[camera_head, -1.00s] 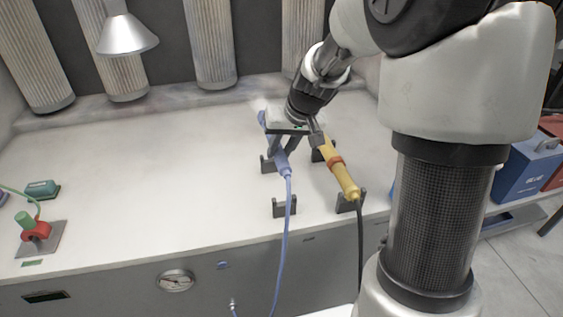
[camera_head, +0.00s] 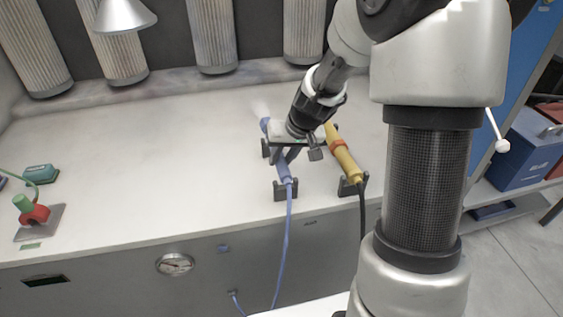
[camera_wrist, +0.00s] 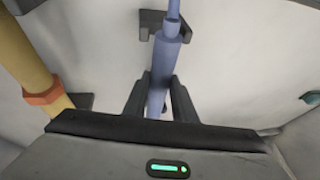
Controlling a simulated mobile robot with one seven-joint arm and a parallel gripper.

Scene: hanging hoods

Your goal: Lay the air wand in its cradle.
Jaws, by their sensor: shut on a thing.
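The blue air wand (camera_head: 284,170) is at the middle of the bench, with a blue hose running from its near end over the front edge. My gripper (camera_head: 283,158) is shut on it; the wrist view shows both fingers (camera_wrist: 160,98) around the blue body (camera_wrist: 166,52). The dark near cradle bracket (camera_head: 285,190) is at the wand's near end; the far bracket (camera_head: 267,149) is partly hidden by my gripper. In the wrist view the wand lies over a bracket (camera_wrist: 150,22). I cannot tell whether it rests in the slots.
A yellow tool (camera_head: 343,158) with a red band lies close to the right in its own dark bracket (camera_head: 352,186). A red and green item (camera_head: 34,212) and a teal block (camera_head: 40,174) stand at the left. The bench between is clear.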

